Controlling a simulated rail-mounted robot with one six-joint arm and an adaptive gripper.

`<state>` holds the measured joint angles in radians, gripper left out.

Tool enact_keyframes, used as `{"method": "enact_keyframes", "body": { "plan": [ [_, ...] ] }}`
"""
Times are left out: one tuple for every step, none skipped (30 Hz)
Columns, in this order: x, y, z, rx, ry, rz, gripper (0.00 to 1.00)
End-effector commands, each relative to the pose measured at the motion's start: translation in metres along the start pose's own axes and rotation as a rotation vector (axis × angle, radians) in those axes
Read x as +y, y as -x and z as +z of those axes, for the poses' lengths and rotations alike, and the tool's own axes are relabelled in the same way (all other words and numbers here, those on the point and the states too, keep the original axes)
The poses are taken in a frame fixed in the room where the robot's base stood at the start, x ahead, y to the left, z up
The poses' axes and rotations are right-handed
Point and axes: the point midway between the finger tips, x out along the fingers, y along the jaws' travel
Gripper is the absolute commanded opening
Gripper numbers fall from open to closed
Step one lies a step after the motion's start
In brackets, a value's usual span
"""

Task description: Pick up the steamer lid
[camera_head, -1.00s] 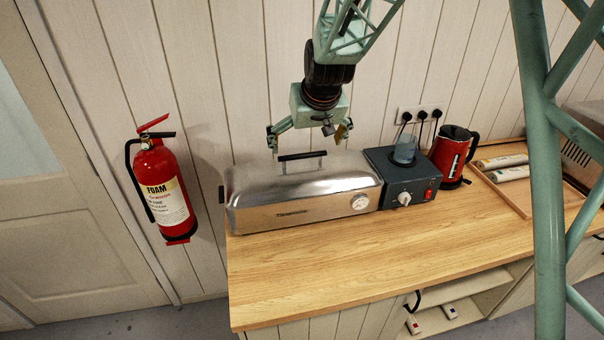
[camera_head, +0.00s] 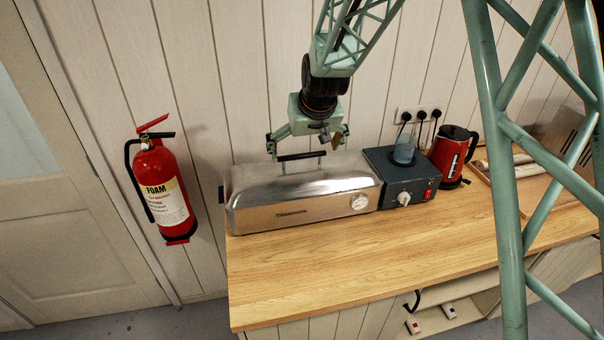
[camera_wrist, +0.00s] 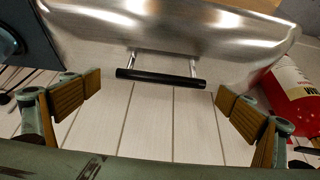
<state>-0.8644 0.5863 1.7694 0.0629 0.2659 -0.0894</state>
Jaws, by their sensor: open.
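The steamer lid (camera_head: 297,183) is a long shiny metal cover on the left of the wooden counter. Its black bar handle (camera_head: 301,156) stands on two metal posts on top. In the wrist view the handle (camera_wrist: 160,78) lies across the middle, and the lid (camera_wrist: 165,25) fills the top. My gripper (camera_head: 305,150) is open and empty, close above the handle. In the wrist view its wooden-padded fingers (camera_wrist: 160,105) are spread wide to either side of the handle, apart from it.
A dark blue box with a knob (camera_head: 401,180) adjoins the steamer's right end. A red kettle (camera_head: 450,155) stands further right. A red fire extinguisher (camera_head: 162,190) hangs on the wall at left. The counter's front strip (camera_head: 320,260) is clear.

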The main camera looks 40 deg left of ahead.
Motion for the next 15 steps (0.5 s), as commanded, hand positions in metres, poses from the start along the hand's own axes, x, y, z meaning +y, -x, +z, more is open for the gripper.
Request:
{"method": "enact_keyframes", "body": {
  "plan": [
    [0.000,-0.004,0.001,-0.001,0.000,0.000,1.00],
    [-0.001,-0.005,0.001,-0.002,0.000,0.000,1.00],
    [-0.001,-0.009,0.001,-0.002,0.000,0.000,1.00],
    [-0.001,-0.011,0.001,-0.002,0.000,0.000,1.00],
    [-0.001,-0.013,0.001,-0.001,0.000,0.000,1.00],
    [-0.002,-0.017,0.001,-0.001,0.000,0.000,1.00],
    [-0.002,-0.019,0.001,0.000,0.000,0.000,1.00],
    [-0.002,-0.022,0.001,-0.001,0.000,0.000,1.00],
    [-0.003,-0.026,0.002,-0.001,0.000,0.000,1.00],
    [-0.003,-0.029,0.002,-0.002,0.000,0.000,1.00],
    [-0.003,-0.032,0.002,-0.002,0.000,0.000,1.00],
    [-0.003,-0.035,0.002,-0.002,0.000,0.000,1.00],
    [-0.003,-0.037,0.002,-0.001,0.000,0.000,1.00],
    [-0.002,-0.039,0.002,-0.001,0.000,0.000,1.00],
    [-0.002,-0.041,0.002,-0.001,0.000,0.000,1.00]
  ]
}}
